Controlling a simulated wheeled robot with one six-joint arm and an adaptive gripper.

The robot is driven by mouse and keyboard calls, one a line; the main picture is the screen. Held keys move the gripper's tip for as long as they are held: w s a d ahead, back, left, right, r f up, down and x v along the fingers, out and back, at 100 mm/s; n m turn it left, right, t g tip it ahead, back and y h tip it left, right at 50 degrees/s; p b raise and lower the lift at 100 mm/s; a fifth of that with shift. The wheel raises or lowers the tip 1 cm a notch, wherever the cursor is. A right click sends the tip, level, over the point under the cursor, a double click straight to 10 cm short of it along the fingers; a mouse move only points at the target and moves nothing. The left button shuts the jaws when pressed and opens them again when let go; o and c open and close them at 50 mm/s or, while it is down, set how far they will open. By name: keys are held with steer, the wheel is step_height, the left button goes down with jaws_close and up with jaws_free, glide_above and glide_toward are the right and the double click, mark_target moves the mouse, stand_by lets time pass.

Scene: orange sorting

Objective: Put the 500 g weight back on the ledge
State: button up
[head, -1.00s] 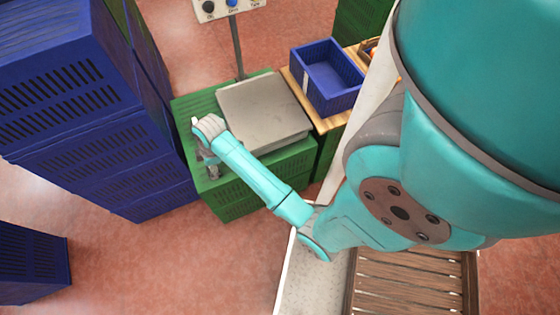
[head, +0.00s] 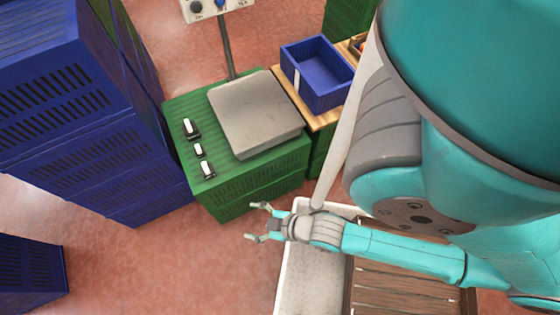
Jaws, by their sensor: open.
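Three small weights with white tops and dark bases stand in a row on the ledge, the green crate top (head: 180,105) left of the scale. They are a far weight (head: 191,128), a smaller middle weight (head: 199,150) and a near weight (head: 207,169). I cannot read which one is the 500 g weight. The scale's grey plate (head: 255,112) is bare. My gripper (head: 257,222) is open and empty, in front of the green crates and apart from the weights, pointing left.
A blue crate (head: 318,93), empty as far as I see, stands on a wooden surface right of the scale. Tall blue crate stacks (head: 60,110) rise at the left. The scale's display post (head: 226,50) stands behind the plate. A wooden slatted crate (head: 400,295) is at the lower right.

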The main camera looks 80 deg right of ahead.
steer(key=s+a+r+t, duration=0.1)
steer(key=s+r+t, duration=0.1)
steer(key=r, duration=0.5)
steer(key=s+a+r+m+t+y, duration=0.1)
steer(key=s+r, duration=0.4)
steer(key=r, duration=0.3)
steer(key=shift+s+a+m+t, duration=0.2)
steer(key=shift+s+m+t, duration=0.1)
steer(key=shift+t, duration=0.1)
